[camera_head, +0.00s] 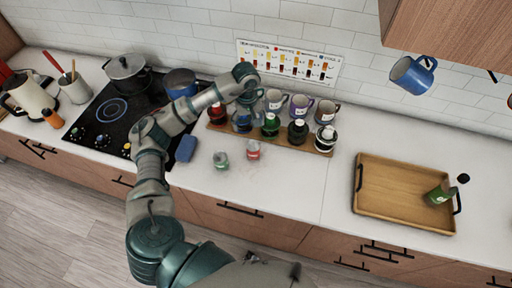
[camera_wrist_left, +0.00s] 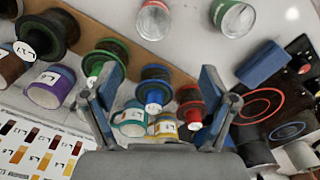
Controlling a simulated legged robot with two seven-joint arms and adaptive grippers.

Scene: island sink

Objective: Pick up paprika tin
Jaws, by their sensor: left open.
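Two small tins stand on the counter in front of the spice rack. One has a red band (camera_head: 253,149) and one a green band (camera_head: 221,161); their labels are too small to read, so I cannot tell which is paprika. In the left wrist view the red tin (camera_wrist_left: 235,17) and the green tin (camera_wrist_left: 154,20) show at the top. My left gripper (camera_head: 248,95) is open and empty above the back of the rack, away from both tins. In the wrist view its fingers (camera_wrist_left: 153,78) frame a blue-lidded jar (camera_wrist_left: 155,90). My right gripper is out of view.
The wooden rack (camera_head: 316,151) holds several lidded jars, with mugs (camera_head: 301,106) behind. A blue sponge (camera_head: 186,148) lies left of the tins, beside the stove (camera_head: 100,130).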

